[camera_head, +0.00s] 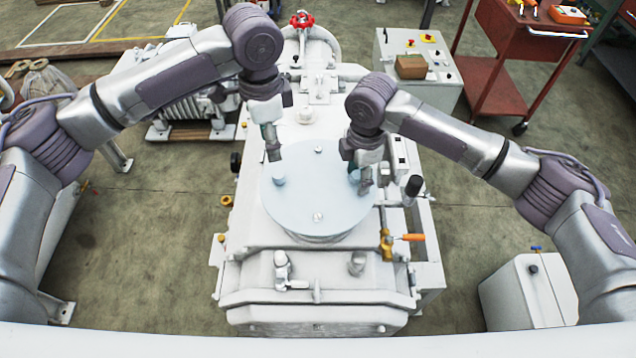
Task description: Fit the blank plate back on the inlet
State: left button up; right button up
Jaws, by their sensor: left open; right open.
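The blank plate (318,190) is a round, pale bluish disc with small knobs on its top. It lies over the inlet on top of the white vacuum machine (262,262), and it hides the inlet opening. My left gripper (274,157) is open above the plate's left knob (279,180). My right gripper (366,187) is open at the plate's right side, by the right knob, which it partly hides. Whether either gripper touches a knob I cannot tell.
An orange-handled valve (412,237) sticks out at the machine's right. A control cabinet (425,75) and a red cart (500,80) are at the back right. A white box (525,295) stands on the floor at right.

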jog(key=shift+r, duration=0.25)
pick_arm(q)
jog(key=shift+r, duration=0.45)
pick_arm(e)
notch_tip(320, 180, up, 12)
jog(key=shift+f, duration=0.25)
